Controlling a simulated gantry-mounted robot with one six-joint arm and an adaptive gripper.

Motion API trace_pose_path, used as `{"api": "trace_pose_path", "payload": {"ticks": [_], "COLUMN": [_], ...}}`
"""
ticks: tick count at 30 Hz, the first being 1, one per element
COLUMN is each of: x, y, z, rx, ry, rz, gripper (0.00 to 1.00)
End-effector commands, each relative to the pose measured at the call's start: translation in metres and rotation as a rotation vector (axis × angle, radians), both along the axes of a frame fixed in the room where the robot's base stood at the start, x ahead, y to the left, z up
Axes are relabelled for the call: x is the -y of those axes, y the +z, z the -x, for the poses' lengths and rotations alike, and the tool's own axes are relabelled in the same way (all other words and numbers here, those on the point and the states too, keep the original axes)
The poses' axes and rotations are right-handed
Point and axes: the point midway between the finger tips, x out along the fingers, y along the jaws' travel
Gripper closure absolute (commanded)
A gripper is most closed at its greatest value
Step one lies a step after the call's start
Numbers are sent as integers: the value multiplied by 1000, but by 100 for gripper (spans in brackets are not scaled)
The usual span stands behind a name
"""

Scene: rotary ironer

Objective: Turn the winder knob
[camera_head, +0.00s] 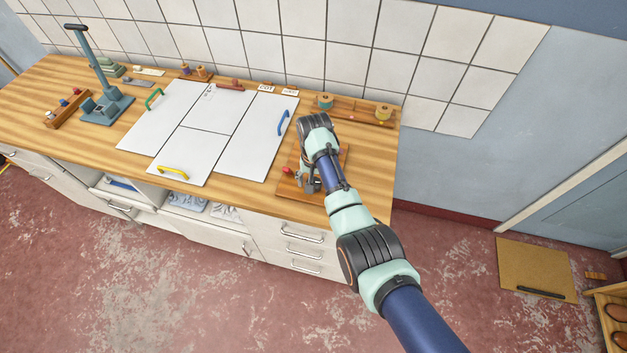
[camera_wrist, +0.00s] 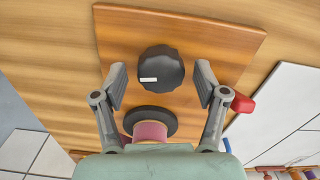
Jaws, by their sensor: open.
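The winder knob (camera_wrist: 162,72) is a black, scalloped round knob with a small white mark. In the wrist view it sits on a wooden board (camera_wrist: 215,38). My gripper (camera_wrist: 161,82) is open, with one finger on each side of the knob and a visible gap on both sides. A pink spool with a black rim (camera_wrist: 152,122) stands on the board nearer my palm, partly hidden by my gripper.
A red knob (camera_wrist: 243,103) is just outside my right finger in the wrist view. White panels with green, yellow and blue handles (camera_head: 283,122) lie left of the board. A wooden rack with spools (camera_head: 355,112) stands behind. A blue press-like tool (camera_head: 105,100) stands far left.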

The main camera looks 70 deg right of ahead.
Motion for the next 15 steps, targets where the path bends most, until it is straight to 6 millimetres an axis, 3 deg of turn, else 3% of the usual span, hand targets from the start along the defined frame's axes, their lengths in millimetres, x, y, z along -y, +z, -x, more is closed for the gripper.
{"api": "trace_pose_path", "payload": {"ticks": [6, 15], "x": [0, 0], "y": [-1, -1], "z": [0, 0], "rx": [0, 0], "ry": [0, 0], "rz": [1, 1], "gripper": [28, 76]}}
